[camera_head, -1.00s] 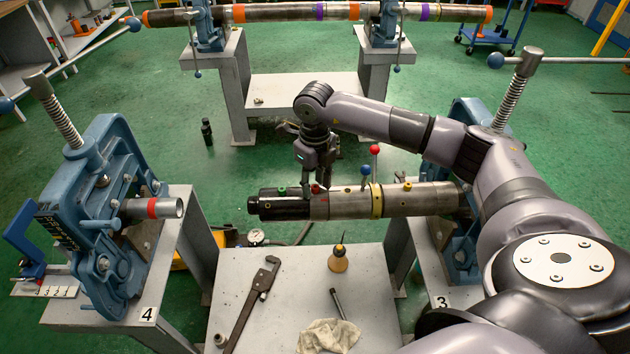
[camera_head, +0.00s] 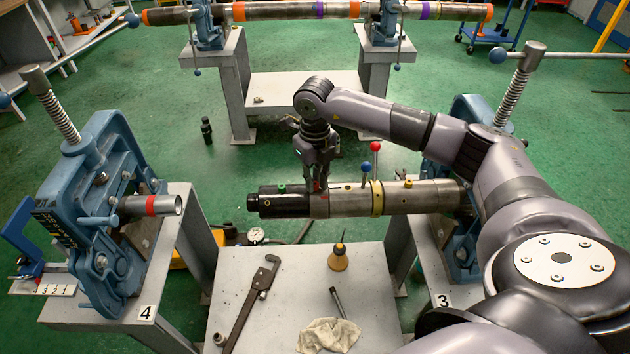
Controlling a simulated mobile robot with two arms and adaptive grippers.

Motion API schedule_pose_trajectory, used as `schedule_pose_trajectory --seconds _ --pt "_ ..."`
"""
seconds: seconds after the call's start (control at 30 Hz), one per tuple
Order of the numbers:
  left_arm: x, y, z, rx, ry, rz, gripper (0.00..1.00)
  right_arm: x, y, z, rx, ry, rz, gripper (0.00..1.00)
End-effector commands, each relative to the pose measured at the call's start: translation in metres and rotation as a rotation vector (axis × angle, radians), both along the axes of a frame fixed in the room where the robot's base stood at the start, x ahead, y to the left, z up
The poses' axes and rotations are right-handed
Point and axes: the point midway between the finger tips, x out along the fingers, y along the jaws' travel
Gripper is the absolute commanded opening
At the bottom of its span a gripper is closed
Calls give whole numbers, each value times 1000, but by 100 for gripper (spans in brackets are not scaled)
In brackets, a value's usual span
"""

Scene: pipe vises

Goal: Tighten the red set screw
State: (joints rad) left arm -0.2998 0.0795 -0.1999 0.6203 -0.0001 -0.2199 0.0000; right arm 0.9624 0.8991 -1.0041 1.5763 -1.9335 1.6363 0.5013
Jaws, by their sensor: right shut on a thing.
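The red set screw (camera_head: 317,185) sits on top of the black and steel cylinder (camera_head: 345,202) near its left end. My right gripper (camera_head: 317,183) reaches down from above, its fingers closed around the red screw and partly hiding it. The cylinder lies level, its right end held in the blue vise on the right (camera_head: 462,240). A green screw (camera_head: 281,188) is on the black part to the left, and a yellow screw (camera_head: 408,184) is farther right. My left gripper is not in view.
Levers with a red ball (camera_head: 375,147) and a blue ball (camera_head: 366,168) rise right of the gripper. Another blue vise (camera_head: 105,210) stands at left.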

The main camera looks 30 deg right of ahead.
Motion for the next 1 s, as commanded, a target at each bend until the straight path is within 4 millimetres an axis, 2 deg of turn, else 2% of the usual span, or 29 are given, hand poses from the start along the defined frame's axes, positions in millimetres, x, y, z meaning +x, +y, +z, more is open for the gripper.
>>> schedule_pose_trajectory --seconds 0.13,0.4,0.43,0.7,1.0 --pt "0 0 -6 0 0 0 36 1 -1 0 -2 -3 -73 0" --pt "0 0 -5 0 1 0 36 1 -1 1 -2 -3 -81 0" --pt "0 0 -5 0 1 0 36 1 -1 1 -2 -3 -81 16" --pt "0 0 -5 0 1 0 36 0 -1 1 -1 -2 -79 34" --pt "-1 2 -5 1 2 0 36 0 0 1 -1 -1 -78 36"
